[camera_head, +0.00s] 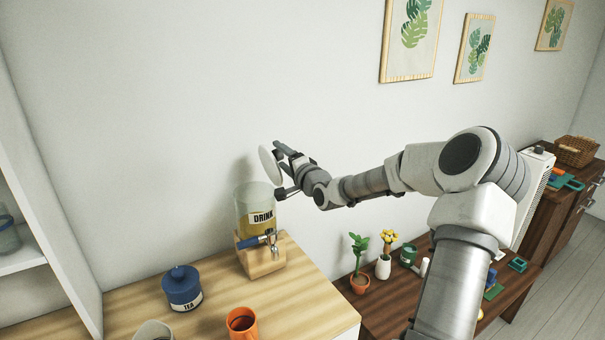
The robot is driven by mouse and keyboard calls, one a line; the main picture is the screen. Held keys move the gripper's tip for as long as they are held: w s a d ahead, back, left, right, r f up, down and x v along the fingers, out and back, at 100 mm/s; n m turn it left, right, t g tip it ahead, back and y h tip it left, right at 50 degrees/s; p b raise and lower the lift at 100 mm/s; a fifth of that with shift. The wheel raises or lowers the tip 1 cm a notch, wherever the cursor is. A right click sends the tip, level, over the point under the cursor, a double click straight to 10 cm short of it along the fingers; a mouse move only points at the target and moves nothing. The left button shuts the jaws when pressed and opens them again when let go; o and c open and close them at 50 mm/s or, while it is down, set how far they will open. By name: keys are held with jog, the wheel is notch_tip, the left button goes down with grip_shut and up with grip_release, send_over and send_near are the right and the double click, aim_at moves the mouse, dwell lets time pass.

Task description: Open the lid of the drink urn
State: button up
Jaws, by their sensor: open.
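The drink urn (244,216) is a clear container of yellow liquid labelled DRINK, on a wooden stand (264,262) with a blue-handled tap, at the left counter's back edge. Its lid (268,166) shows as a pale round disc standing steeply tilted above the urn's right side, so the lid is up. My gripper (279,170) is open just right of the lid, its fingers spread above and below. The lid's hinge is hard to make out, and I cannot tell whether a finger touches the lid.
A blue TEA jar (182,288), an orange mug (242,323) and a pale cup (154,331) stand on the light wooden counter (311,295). Potted plants (360,264) stand on the lower dark table to the right. A wall (150,120) rises close behind the urn.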

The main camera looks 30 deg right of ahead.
jog(key=s, duration=1.5)
jog(key=shift+s, duration=0.15)
